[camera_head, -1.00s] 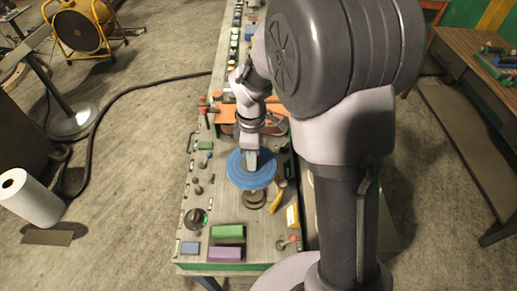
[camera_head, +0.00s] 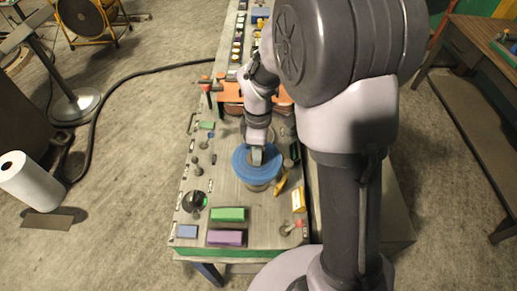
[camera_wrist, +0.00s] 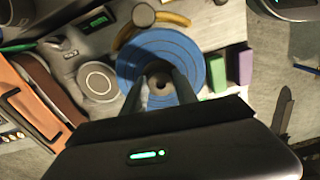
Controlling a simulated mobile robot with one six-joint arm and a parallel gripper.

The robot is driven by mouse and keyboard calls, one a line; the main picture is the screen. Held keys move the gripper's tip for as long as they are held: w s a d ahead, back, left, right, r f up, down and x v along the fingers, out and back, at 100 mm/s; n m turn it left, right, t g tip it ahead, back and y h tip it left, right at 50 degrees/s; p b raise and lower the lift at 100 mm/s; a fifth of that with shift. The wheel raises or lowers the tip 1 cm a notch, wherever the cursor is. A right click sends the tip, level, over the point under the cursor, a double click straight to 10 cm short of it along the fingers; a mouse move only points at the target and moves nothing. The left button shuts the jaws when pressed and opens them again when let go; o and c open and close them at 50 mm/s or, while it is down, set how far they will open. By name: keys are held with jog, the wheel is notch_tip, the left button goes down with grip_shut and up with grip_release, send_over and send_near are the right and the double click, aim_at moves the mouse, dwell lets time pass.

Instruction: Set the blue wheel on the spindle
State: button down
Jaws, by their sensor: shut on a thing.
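The blue wheel (camera_head: 241,165) is a flat disc with a hole in the middle, lying roughly level above the bench top. My gripper (camera_head: 257,156) reaches down from above and is shut on the wheel's hub. In the wrist view the wheel (camera_wrist: 193,50) surrounds my fingertips (camera_wrist: 159,82), which sit on either side of the grey hub. A round base (camera_head: 258,187), likely the spindle's, peeks out under the wheel's near edge. The wheel hides the spindle itself. I cannot tell whether the wheel touches or surrounds it.
A green block (camera_head: 228,214), a purple block (camera_head: 226,237) and a small blue block (camera_head: 187,231) lie on the near end of the bench. A black knob (camera_head: 194,200) is at the left. A yellow-handled tool (camera_head: 281,184) lies right of the wheel. An orange part (camera_head: 230,90) stands behind.

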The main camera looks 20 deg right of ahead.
jog(key=shift+f+b, duration=1.9)
jog(key=shift+f, duration=0.95)
jog(key=shift+f, duration=0.15)
jog(key=shift+c, duration=2.4)
grip_release()
notch_tip(320, 180, up, 8)
jog(key=p, duration=0.6)
jog(key=shift+f, duration=0.25)
